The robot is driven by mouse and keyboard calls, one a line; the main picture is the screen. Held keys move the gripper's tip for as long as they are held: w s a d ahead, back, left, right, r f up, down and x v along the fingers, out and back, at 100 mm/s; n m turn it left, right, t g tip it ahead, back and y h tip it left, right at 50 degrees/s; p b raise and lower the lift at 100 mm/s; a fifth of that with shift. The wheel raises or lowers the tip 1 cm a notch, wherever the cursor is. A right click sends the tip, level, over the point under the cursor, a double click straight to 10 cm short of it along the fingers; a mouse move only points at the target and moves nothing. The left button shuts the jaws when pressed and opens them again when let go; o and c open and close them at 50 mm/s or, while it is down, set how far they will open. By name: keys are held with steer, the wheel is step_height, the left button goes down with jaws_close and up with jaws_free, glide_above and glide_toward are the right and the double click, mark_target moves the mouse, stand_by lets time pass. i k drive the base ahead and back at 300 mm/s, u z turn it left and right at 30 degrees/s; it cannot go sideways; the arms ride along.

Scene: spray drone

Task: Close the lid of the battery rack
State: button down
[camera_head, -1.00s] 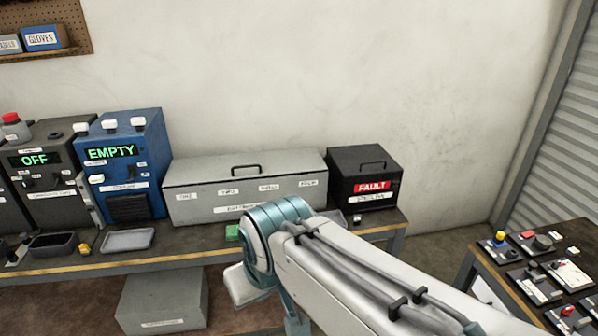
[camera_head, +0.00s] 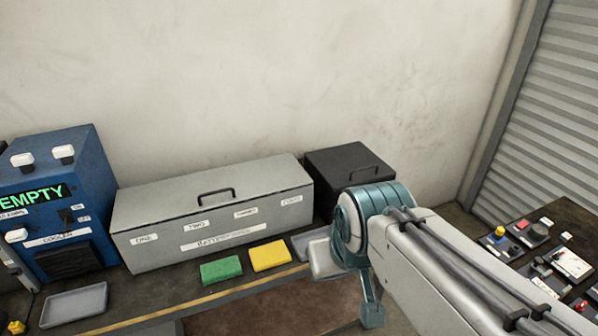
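The battery rack (camera_head: 215,225) is a long grey box on the bench against the wall. Its front has several small labels and a wider label that seems to read battery rack. Its lid (camera_head: 260,180) lies flat and looks shut, with a dark handle (camera_head: 216,192) on it. My arm reaches in from the lower right, with its teal joint to the right of the rack and apart from it in the picture. I cannot make out my gripper's fingers.
A blue cooler (camera_head: 50,205) reading EMPTY stands left of the rack, and a black box (camera_head: 340,165) stands right. A green pad (camera_head: 221,270), a yellow pad (camera_head: 269,256) and a grey tray (camera_head: 75,304) lie in front. A second table (camera_head: 555,215) is at right.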

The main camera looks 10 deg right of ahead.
mark_target(141, 204)
steer(key=u, duration=0.15)
steer(key=i, duration=1)
steer(key=u, duration=0.55)
